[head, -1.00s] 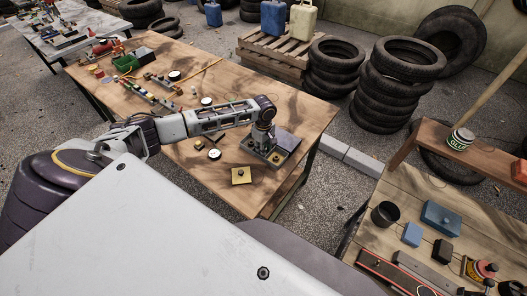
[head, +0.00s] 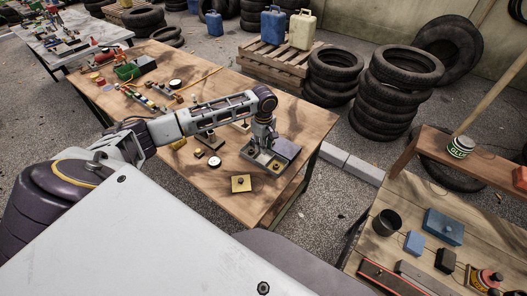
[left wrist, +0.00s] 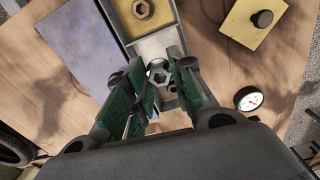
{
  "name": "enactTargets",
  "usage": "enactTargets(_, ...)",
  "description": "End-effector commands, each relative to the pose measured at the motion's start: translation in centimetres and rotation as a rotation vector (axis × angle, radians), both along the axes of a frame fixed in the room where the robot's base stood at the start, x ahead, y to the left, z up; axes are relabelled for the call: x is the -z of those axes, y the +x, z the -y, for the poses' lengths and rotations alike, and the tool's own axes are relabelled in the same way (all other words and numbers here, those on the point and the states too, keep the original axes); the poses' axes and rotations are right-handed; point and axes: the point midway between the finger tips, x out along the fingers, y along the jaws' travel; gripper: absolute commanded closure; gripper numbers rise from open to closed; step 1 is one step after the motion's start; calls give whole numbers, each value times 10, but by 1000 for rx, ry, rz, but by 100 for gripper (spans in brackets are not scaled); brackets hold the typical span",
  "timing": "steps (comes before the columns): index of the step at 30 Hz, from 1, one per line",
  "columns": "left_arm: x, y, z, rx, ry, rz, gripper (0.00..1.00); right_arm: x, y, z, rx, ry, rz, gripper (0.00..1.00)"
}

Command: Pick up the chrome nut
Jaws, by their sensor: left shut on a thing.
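The chrome nut (left wrist: 159,73) is a small silver hex ring. It shows in the left wrist view between the green-padded fingertips. My left gripper (left wrist: 163,77) is shut on it, over the grey tray (left wrist: 153,46). In the head view my left gripper (head: 265,140) points down at the tray (head: 256,157) near the right end of the wooden table, and the nut is too small to make out. How far the nut is above the tray floor I cannot tell. My right gripper is not in view.
A brass nut (left wrist: 142,9) lies in the tray's yellow compartment. A purple-grey plate (left wrist: 75,55) adjoins the tray. A yellow plate with a dark knob (head: 241,184) and a dial gauge (head: 214,162) stand close by. A second bench (head: 405,205) with boxes stands at right.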

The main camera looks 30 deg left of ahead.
Motion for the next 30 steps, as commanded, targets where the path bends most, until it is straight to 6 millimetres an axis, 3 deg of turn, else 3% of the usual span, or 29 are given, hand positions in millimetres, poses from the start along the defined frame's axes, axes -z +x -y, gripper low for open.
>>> enactTargets(9,-26,0,0,0,0,-1,98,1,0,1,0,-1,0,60)
enactTargets(30,-27,0,0,0,0,-1,98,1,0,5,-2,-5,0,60)
